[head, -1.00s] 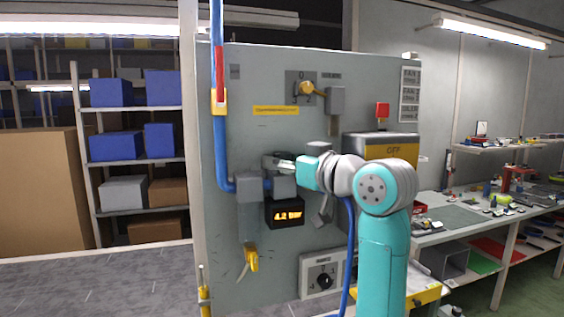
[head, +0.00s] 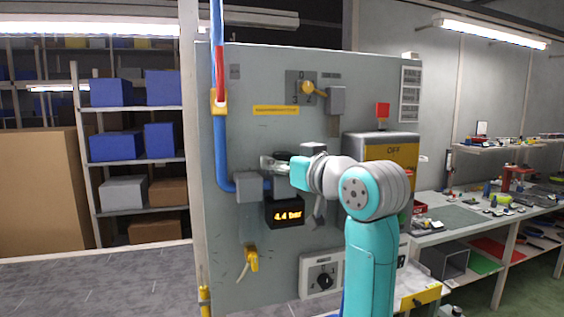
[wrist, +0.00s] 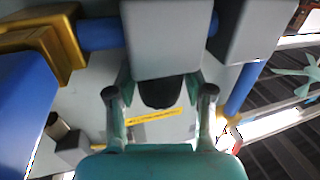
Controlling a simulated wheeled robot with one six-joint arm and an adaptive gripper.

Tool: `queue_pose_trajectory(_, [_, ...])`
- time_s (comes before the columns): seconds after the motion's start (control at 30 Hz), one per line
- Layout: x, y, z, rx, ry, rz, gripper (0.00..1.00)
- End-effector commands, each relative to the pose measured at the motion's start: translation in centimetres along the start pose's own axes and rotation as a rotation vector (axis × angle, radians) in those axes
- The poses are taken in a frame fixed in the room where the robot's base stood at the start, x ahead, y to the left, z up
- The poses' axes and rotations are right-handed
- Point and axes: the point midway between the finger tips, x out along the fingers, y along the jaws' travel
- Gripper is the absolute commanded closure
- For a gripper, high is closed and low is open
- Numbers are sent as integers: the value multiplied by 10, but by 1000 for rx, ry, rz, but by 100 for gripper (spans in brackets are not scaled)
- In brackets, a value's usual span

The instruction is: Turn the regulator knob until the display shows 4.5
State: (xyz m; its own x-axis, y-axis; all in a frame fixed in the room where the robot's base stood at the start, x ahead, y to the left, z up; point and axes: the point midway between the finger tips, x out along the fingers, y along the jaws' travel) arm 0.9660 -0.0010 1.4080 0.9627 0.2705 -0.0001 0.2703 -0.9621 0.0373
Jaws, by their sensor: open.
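The display (head: 288,215) is a black box with orange digits reading 4.4 bar, low on the grey panel. Above it is the grey regulator body (head: 284,189), which also shows in the wrist view (wrist: 166,40). The dark round regulator knob (wrist: 160,93) sits at the end of that body in the wrist view; in the head view my gripper hides it. My gripper (head: 270,162) is at the top of the regulator. In the wrist view its open fingers (wrist: 159,94) stand on either side of the knob, with a visible gap on both sides.
A blue pipe (head: 219,150) with a grey fitting (head: 249,187) runs left of the regulator. A yellow-handled valve (head: 252,257) hangs below. A yellow rotary switch (head: 307,88) is higher up, and a black dial (head: 324,281) is lower right. A workbench (head: 460,225) stands at right.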

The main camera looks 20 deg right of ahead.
Motion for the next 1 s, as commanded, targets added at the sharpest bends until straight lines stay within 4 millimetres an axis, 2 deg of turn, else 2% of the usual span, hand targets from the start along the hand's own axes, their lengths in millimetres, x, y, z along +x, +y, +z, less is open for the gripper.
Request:
queue_pose_trajectory(0.13, [-5,0,0,0,1,0,48])
queue_pose_trajectory(0.27, [-20,0,0,0,2,0,48])
queue_pose_trajectory(0.5, [-69,1,0,-1,3,3,48])
queue_pose_trajectory(0.7, [-101,1,0,-1,1,1,48])
queue_pose_trajectory(0.83, [-114,1,0,0,1,2,48])
queue_pose_trajectory(1.0, [-120,0,0,0,0,-1,48])
